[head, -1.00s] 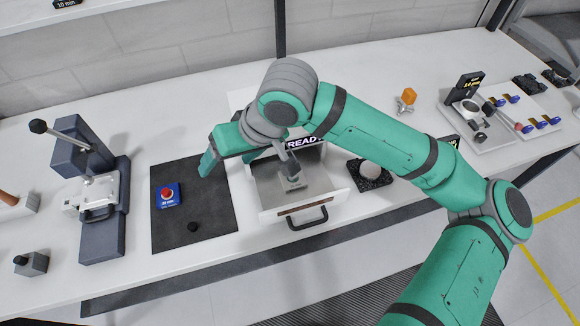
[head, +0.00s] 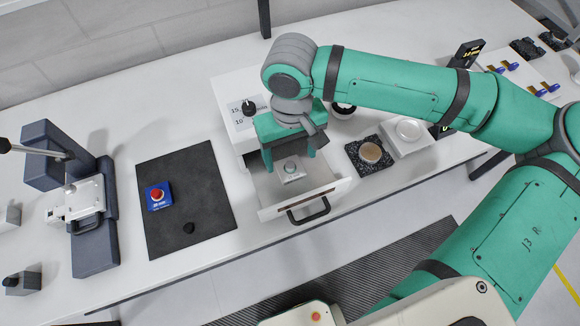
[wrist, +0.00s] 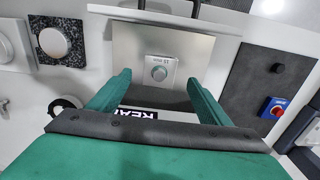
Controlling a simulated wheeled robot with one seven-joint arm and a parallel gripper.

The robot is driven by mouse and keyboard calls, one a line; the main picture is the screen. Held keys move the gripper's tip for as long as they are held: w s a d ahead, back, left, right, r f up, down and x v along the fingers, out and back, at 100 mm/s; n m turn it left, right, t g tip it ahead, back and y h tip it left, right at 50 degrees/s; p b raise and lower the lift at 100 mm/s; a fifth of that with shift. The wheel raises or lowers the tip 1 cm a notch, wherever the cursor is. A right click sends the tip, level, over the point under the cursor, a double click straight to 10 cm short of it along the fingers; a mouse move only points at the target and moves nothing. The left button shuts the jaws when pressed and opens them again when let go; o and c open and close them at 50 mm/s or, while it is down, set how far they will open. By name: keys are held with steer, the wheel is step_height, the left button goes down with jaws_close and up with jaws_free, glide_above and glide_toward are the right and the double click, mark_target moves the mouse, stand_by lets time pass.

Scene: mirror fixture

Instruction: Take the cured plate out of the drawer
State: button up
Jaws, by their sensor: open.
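The drawer (head: 322,188) is pulled open at the front of a white box. The plate (head: 291,172), a small pale square with a round grey-green knob, lies on the drawer floor. It also shows in the wrist view (wrist: 152,83), face up with small print beside the knob. My gripper (head: 289,161) is open and points down over the drawer. In the wrist view its two fingers (wrist: 158,77) appear on either side of the plate, with clear gaps and nothing held. I cannot tell exactly how high the fingertips are above the plate.
The drawer's front wall and dark handle (head: 308,212) face me. The white box (head: 225,92) with a dial stands behind. Left are a dark mat (head: 208,205) with a red button (head: 158,195) and a lever press (head: 95,240). Right is a speckled black pad (head: 355,158) bearing a round disc.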

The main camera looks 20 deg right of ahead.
mark_target(290, 165)
steer(key=shift+w+f, duration=0.15)
steer(key=shift+f, duration=1.2)
steer(key=shift+w+f, duration=0.15)
steer(key=shift+f, duration=1.15)
steer(key=shift+c, duration=0.4)
steer(key=c, duration=1.2)
steer(key=shift+r, duration=0.15)
